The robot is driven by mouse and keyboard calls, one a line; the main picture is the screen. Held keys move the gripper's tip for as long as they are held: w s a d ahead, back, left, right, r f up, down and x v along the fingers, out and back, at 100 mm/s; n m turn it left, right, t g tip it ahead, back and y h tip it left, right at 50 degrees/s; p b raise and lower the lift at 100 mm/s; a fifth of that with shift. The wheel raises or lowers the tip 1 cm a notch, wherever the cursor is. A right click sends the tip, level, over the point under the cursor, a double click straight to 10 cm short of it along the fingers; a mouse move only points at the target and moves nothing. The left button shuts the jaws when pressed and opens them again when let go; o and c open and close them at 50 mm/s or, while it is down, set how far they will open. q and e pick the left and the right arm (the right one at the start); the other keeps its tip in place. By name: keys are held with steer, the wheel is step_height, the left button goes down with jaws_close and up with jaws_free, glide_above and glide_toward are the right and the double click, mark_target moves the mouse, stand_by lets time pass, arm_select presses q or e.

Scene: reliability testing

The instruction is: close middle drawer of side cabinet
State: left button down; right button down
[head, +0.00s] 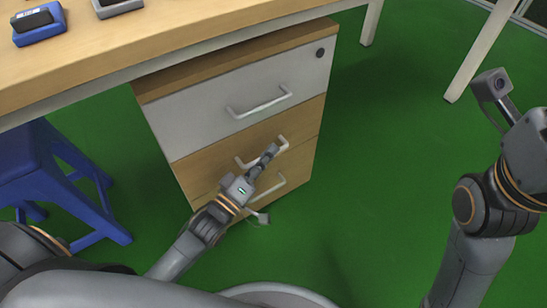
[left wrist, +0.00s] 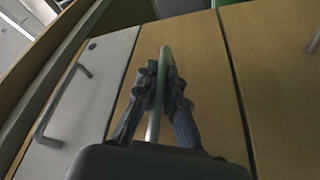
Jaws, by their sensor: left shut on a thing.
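The side cabinet (head: 245,117) stands under the table, with a white top drawer (head: 215,112) and wooden drawers below it. My left gripper (head: 268,153) is at the front of the wooden middle drawer (head: 304,122), shut on its light bar handle (head: 283,143). In the left wrist view the fingers (left wrist: 163,85) close on both sides of this handle (left wrist: 165,55). The middle drawer front looks near flush with its neighbours; I cannot tell whether a small gap is left. The bottom drawer's handle (head: 280,184) shows below my gripper. My right arm is at the right, its fingers out of view.
The wooden table top (head: 130,42) overhangs the cabinet and carries small devices (head: 38,24) at its far left. A blue stool (head: 45,165) stands left of the cabinet. The green floor (head: 390,150) to the right is clear up to the white table legs (head: 370,22).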

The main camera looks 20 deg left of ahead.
arm_select(q)
steer(key=c, duration=1.8)
jaws_free()
steer(key=shift+w+a, duration=0.15)
steer(key=shift+a, duration=0.1)
steer(key=o, duration=0.4)
steer(key=v, duration=1.2)
